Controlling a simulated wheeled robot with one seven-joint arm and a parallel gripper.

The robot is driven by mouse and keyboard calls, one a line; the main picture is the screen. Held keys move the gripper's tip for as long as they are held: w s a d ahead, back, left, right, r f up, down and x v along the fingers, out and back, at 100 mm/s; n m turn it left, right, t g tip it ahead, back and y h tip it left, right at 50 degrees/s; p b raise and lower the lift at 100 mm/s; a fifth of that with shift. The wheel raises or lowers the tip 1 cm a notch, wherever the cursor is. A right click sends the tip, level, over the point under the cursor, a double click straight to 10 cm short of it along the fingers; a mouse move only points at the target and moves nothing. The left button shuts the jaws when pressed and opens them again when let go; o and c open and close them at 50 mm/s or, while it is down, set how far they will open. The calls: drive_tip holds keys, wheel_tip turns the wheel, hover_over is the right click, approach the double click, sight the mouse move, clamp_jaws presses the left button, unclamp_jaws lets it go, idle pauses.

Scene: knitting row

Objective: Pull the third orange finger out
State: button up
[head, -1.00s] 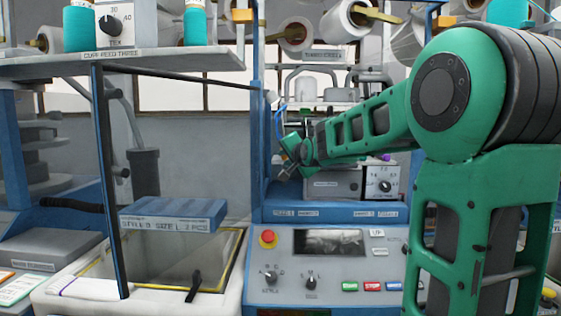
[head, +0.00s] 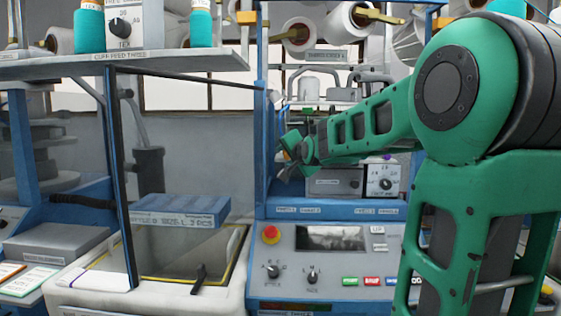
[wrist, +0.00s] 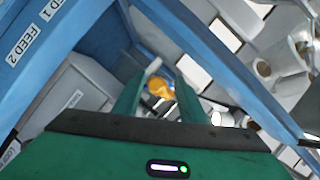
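My gripper (head: 286,158) is inside the blue frame of the knitting machine, above the labelled blue ledge, pointing left and away from me. In the wrist view its two green fingers (wrist: 158,102) stand apart. A small orange piece (wrist: 159,88) shows between them, seemingly past the fingertips. I cannot tell whether it is one of the orange fingers or which number it is. No row of orange fingers can be made out in the head view; my arm and gripper cover part of the machine's inside.
The control panel (head: 340,268) with a red knob is below the ledge. A blue frame post (head: 263,130) is close left of the gripper. A bin (head: 75,285) and a blue tray (head: 180,208) are further left.

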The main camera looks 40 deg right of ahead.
drive_tip(key=shift+d+f, duration=0.15)
drive_tip(key=shift+d, duration=0.05)
drive_tip(key=shift+s, duration=0.1)
drive_tip(key=v, duration=1)
drive_tip(key=shift+s+a, duration=0.15)
drive_tip(key=shift+a, duration=0.15)
drive_tip(key=s+a+f+n+g+y, duration=0.15)
drive_tip(key=s+f+g, duration=0.25)
drive_tip(key=s+f, duration=0.4)
drive_tip(key=s+a+f+n+g+y, duration=0.1)
drive_tip(key=s+a+f+n+g, duration=0.15)
drive_tip(key=s+f, duration=0.45)
drive_tip(key=s+a+f+n+g+y, duration=0.1)
drive_tip(key=s+a+f+n+g, duration=0.25)
drive_tip(key=f, duration=0.75)
drive_tip(key=s+a+f+n+g+y, duration=0.1)
drive_tip(key=s+f+g, duration=0.1)
drive_tip(key=s, duration=0.4)
drive_tip(key=s+a+f+g, duration=0.2)
drive_tip(key=s+f+g, duration=0.1)
drive_tip(key=s, duration=0.4)
drive_tip(key=shift+n+y, duration=0.35)
drive_tip(key=shift+w+f, duration=0.1)
